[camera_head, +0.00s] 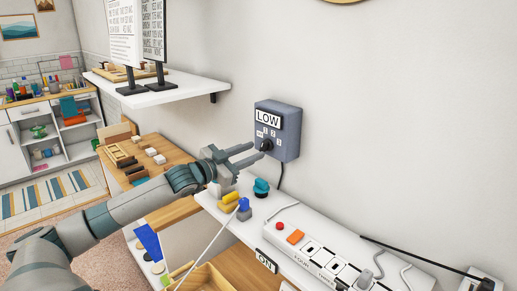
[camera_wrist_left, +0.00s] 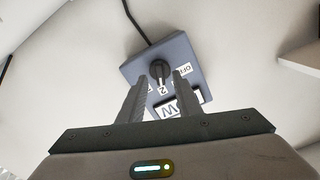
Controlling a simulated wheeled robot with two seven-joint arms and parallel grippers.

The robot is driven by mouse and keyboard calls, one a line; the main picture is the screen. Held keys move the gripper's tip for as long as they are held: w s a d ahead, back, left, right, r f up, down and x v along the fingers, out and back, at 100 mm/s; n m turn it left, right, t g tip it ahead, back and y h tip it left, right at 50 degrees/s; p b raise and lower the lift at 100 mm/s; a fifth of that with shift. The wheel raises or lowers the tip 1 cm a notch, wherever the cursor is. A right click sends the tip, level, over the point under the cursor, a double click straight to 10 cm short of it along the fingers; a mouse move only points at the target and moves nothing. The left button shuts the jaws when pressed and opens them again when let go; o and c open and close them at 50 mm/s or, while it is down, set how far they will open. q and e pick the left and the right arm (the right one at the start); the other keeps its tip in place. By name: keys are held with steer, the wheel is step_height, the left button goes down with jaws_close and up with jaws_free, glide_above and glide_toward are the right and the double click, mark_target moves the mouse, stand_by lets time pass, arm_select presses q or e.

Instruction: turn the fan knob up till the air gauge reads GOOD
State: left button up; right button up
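A grey-blue box (camera_head: 289,133) is fixed to the wall, with a white display reading LOW (camera_head: 268,119). Below the display are small number marks and a dark round knob (camera_head: 267,145). In the left wrist view the knob (camera_wrist_left: 160,70) shows with a pale pointer line, and OFF and 2 are legible beside it. My left gripper (camera_head: 256,152) is open in front of the knob. In the left wrist view its two fingers (camera_wrist_left: 159,83) point at the knob with a gap between them; whether they touch it I cannot tell. My right gripper is not in view.
A white shelf (camera_head: 232,207) below the box carries a teal knob-like object (camera_head: 261,187), yellow and blue pieces and a power strip (camera_head: 320,256). A cable hangs from the box. An upper shelf (camera_head: 170,91) with boards is at left. The wall to the right is bare.

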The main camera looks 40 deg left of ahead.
mark_target(261, 148)
arm_select(q)
steer(key=shift+w+d+p, duration=0.15)
steer(key=shift+w+p, duration=0.3)
steer(key=shift+w, duration=1.25)
jaws_close()
